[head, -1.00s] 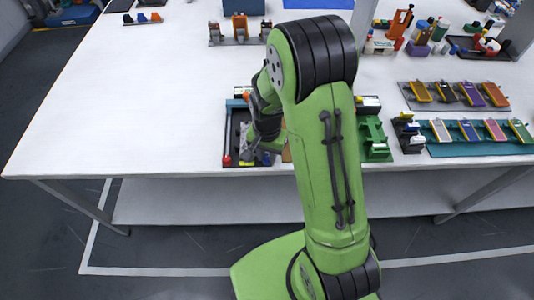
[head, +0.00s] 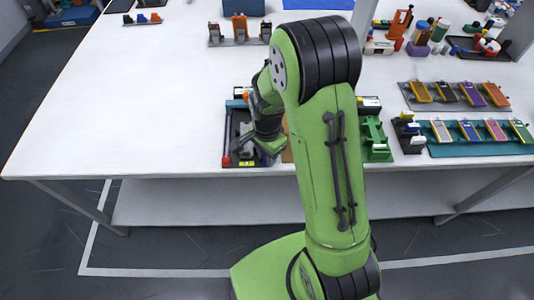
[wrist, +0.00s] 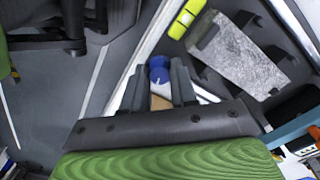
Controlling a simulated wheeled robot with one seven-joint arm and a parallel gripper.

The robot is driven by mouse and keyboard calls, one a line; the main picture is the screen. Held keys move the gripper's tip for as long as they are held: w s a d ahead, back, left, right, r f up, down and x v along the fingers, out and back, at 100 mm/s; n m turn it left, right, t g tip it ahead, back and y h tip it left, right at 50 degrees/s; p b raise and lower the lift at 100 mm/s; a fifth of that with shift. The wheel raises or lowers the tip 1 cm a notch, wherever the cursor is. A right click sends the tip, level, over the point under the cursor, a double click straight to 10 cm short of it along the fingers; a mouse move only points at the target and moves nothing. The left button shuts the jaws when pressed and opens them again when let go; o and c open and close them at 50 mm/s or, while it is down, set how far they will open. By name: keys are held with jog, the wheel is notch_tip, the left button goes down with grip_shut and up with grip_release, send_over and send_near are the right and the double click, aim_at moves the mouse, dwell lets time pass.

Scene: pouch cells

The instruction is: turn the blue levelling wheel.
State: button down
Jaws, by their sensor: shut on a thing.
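The blue levelling wheel (wrist: 158,70) shows in the wrist view between the two dark fingers of my gripper (wrist: 156,82). The fingers are closed on it from both sides, and part of the wheel sticks out beyond the tips. In the head view my gripper (head: 268,146) is at the front right corner of a dark fixture (head: 232,136) near the table's front edge, and it hides the wheel there. A yellow-green level vial (wrist: 186,18) lies just beyond the wheel in the wrist view, and it also shows in the head view (head: 246,163).
A grey metal plate (wrist: 240,55) lies on the fixture beside my gripper. A red knob (head: 227,161) marks the fixture's front left corner. A green fixture (head: 375,138) stands to the right of my arm.

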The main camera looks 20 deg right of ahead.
jog(key=c, duration=1.2)
grip_release()
jog(key=shift+o, duration=0.2)
notch_tip(320, 180, up, 16)
jog(key=p, duration=0.4)
jog(key=shift+f, duration=0.1)
